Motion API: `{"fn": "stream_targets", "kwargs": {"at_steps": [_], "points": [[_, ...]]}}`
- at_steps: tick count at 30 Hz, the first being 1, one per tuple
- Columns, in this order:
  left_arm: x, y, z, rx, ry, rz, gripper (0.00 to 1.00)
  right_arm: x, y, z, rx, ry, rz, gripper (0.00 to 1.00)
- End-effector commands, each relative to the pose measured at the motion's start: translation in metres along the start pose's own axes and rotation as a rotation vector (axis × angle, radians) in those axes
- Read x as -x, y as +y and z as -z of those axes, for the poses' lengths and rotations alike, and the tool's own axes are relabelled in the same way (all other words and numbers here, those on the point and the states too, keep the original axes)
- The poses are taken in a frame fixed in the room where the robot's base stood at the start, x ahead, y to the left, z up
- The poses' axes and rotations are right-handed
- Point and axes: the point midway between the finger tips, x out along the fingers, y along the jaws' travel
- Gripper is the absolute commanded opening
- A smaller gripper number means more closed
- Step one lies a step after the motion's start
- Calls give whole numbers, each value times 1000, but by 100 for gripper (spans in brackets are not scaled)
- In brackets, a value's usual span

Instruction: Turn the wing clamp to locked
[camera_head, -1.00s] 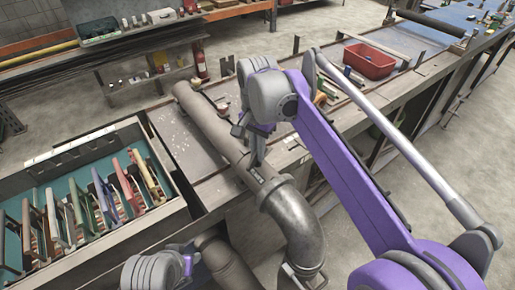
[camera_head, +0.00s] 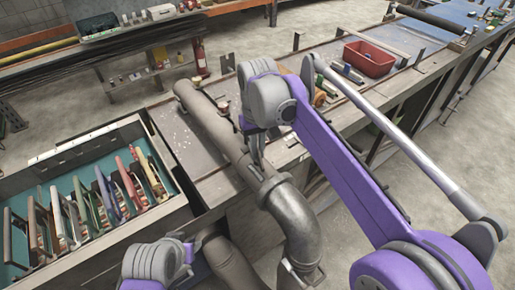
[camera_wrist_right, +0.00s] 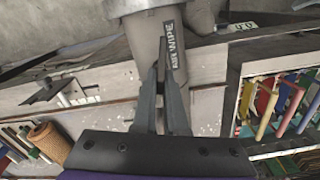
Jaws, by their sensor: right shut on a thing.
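A thick grey pipe (camera_head: 212,122) runs along the bench to a flanged metal elbow (camera_head: 292,212). My right gripper (camera_head: 257,163) reaches down onto the pipe just before the elbow. In the right wrist view its two dark fingers (camera_wrist_right: 162,72) close together beside a dark strip lettered "AIR WIPE" (camera_wrist_right: 175,46). They are shut on a small part there, which I take for the wing clamp. The fingers mostly hide it, and its turned angle cannot be made out. My left arm is at the bottom left of the head view, with its gripper (camera_head: 189,250) small and unclear.
An open bin (camera_head: 62,160) with several coloured frames stands left of the pipe. A red tray (camera_head: 368,60) sits farther along the bench. Small loose parts lie near my right forearm. A shelf with a red extinguisher (camera_head: 200,60) is behind. The bench left of the pipe is mostly clear.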

Motion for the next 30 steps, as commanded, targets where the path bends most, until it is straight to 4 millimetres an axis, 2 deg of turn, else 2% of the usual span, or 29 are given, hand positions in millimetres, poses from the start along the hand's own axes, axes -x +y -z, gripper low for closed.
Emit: {"fn": "stream_targets", "kwargs": {"at_steps": [12,30], "points": [[2,0,3,0,3,0,45,-1,0,-1,245,-2,1,0],[3,0,4,0,4,0,45,-2,0,-1,303,-3,1,0]]}}
